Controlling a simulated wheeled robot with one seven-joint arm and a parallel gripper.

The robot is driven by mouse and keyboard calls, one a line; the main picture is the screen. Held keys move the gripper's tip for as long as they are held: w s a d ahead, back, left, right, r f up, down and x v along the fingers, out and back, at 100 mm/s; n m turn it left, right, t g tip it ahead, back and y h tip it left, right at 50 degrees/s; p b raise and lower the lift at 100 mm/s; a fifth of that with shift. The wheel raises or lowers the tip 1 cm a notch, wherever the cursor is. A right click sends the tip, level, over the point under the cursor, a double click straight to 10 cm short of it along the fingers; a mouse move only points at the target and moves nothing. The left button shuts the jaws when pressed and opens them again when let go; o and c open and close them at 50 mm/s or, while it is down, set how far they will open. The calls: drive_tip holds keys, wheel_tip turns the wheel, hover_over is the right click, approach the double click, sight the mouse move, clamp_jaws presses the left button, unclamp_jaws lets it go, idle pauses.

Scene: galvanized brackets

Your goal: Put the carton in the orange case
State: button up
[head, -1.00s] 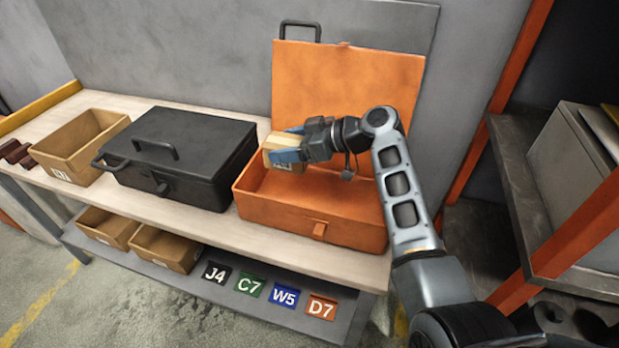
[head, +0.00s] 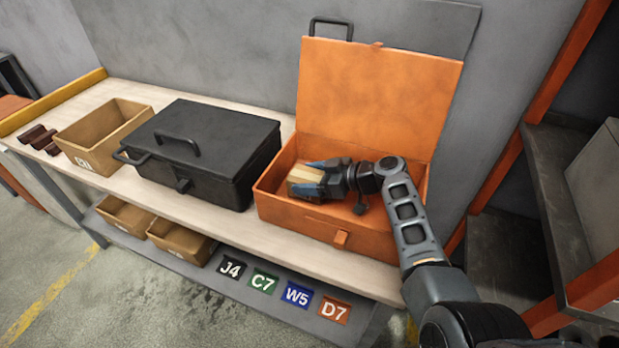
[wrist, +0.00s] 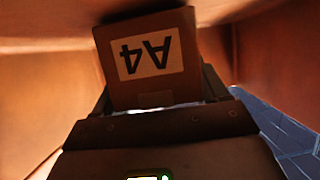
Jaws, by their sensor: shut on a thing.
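The orange case (head: 330,224) stands open on the bench, its lid (head: 380,95) raised against the wall. My gripper (head: 308,181) is shut on the carton (head: 303,184), a small tan box. Both are inside the case opening, toward its left side, below the rim at the back. In the wrist view the carton (wrist: 150,85) shows a white label reading A4, upside down, between the fingers. Orange walls surround it there. Whether the carton touches the case floor cannot be seen.
A closed black case (head: 205,150) stands just left of the orange case. An open cardboard bin (head: 95,140) and brown pieces (head: 38,138) are farther left. More bins (head: 180,243) and lettered tags (head: 297,295) are on the lower shelf. An orange-posted rack (head: 540,190) stands at right.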

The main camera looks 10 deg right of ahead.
sight(318, 179)
drive_tip(key=shift+f, duration=0.3)
drive_tip(key=o, duration=1.2)
drive_tip(key=shift+r, duration=0.2)
drive_tip(key=shift+s+d, duration=0.15)
drive_tip(key=shift+d, duration=0.15)
drive_tip(key=shift+b+v, duration=0.5)
drive_tip(key=shift+v, duration=2.95)
drive_tip(key=shift+r, duration=0.1)
